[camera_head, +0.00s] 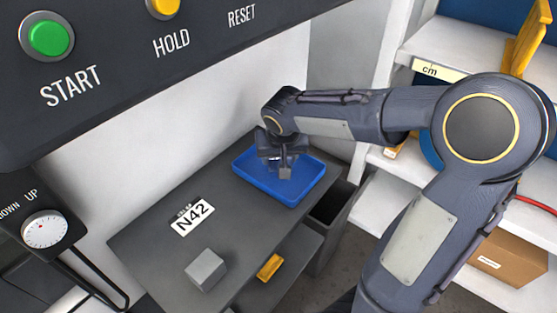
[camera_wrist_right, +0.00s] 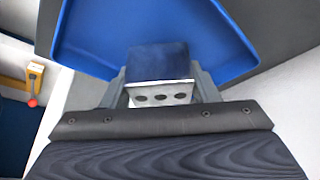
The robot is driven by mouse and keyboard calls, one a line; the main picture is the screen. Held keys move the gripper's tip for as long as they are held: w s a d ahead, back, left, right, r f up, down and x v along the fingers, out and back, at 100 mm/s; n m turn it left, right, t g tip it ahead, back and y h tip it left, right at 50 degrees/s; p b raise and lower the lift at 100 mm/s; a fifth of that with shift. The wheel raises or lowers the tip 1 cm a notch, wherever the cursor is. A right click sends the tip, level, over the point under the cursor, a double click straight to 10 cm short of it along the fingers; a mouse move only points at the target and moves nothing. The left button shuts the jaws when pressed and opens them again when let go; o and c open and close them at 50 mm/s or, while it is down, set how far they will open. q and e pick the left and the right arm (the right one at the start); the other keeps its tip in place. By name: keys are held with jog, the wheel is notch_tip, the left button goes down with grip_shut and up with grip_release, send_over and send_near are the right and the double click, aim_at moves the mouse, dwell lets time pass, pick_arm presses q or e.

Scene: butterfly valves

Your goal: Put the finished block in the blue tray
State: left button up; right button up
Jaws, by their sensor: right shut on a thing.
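The blue tray (camera_head: 308,188) sits at the far end of the dark grey table in the head view. It fills the upper part of the right wrist view (camera_wrist_right: 222,45). My right gripper (camera_head: 283,172) is over the tray, pointing down. In the wrist view, my right gripper (camera_wrist_right: 160,88) is shut on the finished block (camera_wrist_right: 160,97), which shows several round holes on one face. I cannot tell whether the block touches the tray floor. A plain grey block (camera_head: 205,269) lies on the near part of the table. My left gripper is not in view.
The dark grey table (camera_head: 150,236) carries a white N42 label (camera_head: 192,217). A yellow piece (camera_head: 269,267) lies on a lower shelf. A dark bin (camera_head: 331,205) stands beside the table. White shelves (camera_head: 405,176) are at the right, and a button panel (camera_head: 130,60) overhangs at upper left.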

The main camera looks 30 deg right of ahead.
jog(key=shift+f, duration=0.7)
jog(key=shift+w+f, duration=0.15)
jog(key=shift+f, duration=0.2)
jog(key=o, duration=1.2)
